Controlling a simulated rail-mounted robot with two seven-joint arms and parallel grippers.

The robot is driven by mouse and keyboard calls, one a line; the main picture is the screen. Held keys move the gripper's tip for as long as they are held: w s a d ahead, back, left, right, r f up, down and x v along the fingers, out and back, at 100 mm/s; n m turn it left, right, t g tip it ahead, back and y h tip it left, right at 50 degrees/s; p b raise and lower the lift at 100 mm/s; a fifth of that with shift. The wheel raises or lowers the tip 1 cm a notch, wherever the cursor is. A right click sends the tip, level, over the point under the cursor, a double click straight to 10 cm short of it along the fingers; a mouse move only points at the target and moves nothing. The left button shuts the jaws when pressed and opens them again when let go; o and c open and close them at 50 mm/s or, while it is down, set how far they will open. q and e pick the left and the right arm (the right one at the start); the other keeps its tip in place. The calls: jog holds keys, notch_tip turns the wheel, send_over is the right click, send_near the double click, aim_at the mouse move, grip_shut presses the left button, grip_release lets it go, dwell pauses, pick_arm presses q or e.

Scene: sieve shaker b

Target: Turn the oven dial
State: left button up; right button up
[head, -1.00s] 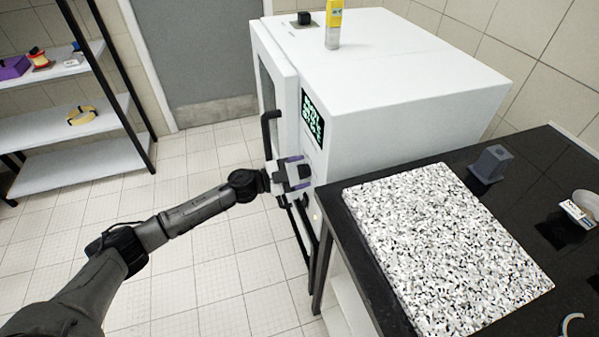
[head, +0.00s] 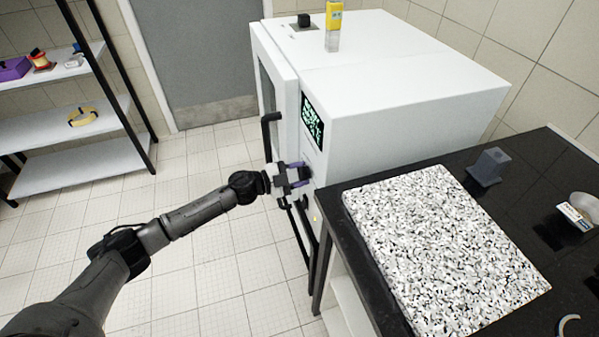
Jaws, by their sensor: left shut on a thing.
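The white oven (head: 410,85) stands at the centre back, with a lit green display (head: 313,120) on its front panel. Its dark dial (head: 307,173) sits below the display and is largely hidden by my left gripper. My left gripper (head: 303,175) reaches in from the left, its purple fingers on either side of the dial and shut on it. My right gripper is not in view.
The oven's door handle (head: 267,130) is just left of my gripper. A black bench (head: 340,235) with a speckled slab (head: 445,245) stands close on the right. A yellow-topped item (head: 333,20) stands on the oven. Shelves (head: 60,122) are at left.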

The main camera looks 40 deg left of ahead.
pick_arm(q)
jog(key=shift+r+m+p, duration=0.15)
jog(key=shift+m+p, duration=0.2)
jog(key=shift+m, duration=0.45)
jog(key=m, duration=0.2)
jog(key=shift+m+p, duration=0.3)
jog(key=shift+p, duration=0.05)
jog(key=m, duration=0.3)
jog(key=shift+m, duration=0.7)
jog(key=o, duration=0.9)
